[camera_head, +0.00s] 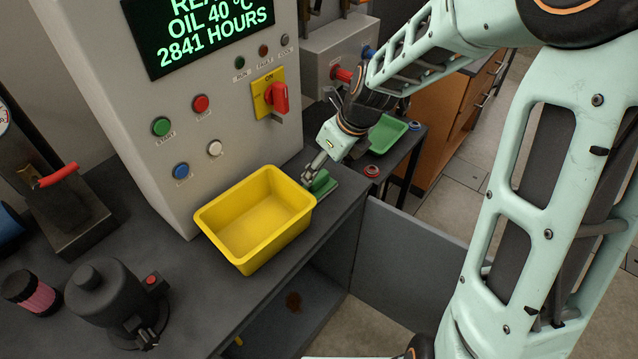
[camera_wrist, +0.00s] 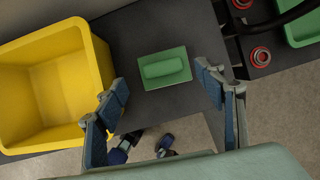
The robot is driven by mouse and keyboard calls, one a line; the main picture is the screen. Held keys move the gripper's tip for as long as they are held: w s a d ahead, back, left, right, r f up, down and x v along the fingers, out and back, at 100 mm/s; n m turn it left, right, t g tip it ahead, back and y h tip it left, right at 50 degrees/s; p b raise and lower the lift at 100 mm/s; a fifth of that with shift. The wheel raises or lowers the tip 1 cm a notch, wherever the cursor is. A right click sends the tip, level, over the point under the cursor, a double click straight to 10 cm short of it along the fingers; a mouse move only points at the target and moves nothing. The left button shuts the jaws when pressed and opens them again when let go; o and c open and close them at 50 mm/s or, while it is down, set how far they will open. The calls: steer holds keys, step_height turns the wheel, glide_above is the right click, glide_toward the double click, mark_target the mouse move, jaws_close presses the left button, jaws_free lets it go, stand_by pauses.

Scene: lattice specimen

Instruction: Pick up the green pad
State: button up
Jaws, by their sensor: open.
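The green pad (camera_wrist: 164,68) is a flat green square with a raised, rounded block on top. It lies on the dark bench top, to the right of the yellow bin in the wrist view. In the head view the pad (camera_head: 324,188) is partly hidden behind my gripper (camera_head: 312,172). In the wrist view my gripper (camera_wrist: 162,77) is open, with one finger on each side of the pad and nothing between the fingers but the pad beyond. I cannot tell the exact height of the fingertips above it.
The yellow bin (camera_head: 205,216) stands close beside the pad and near my left finger. The grey control cabinet (camera_head: 225,140) rises behind. A green tray (camera_head: 388,133) and red rings (camera_wrist: 261,57) are on a side table. A black pump-like device (camera_head: 105,295) stands at the left front.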

mark_target(319, 176)
steer(key=shift+x, duration=2.85)
steer(key=shift+w+d, duration=0.1)
steer(key=shift+d, duration=0.05)
steer(key=c, duration=1.2)
steer(key=shift+r+p, duration=0.2)
steer(key=shift+p, duration=0.15)
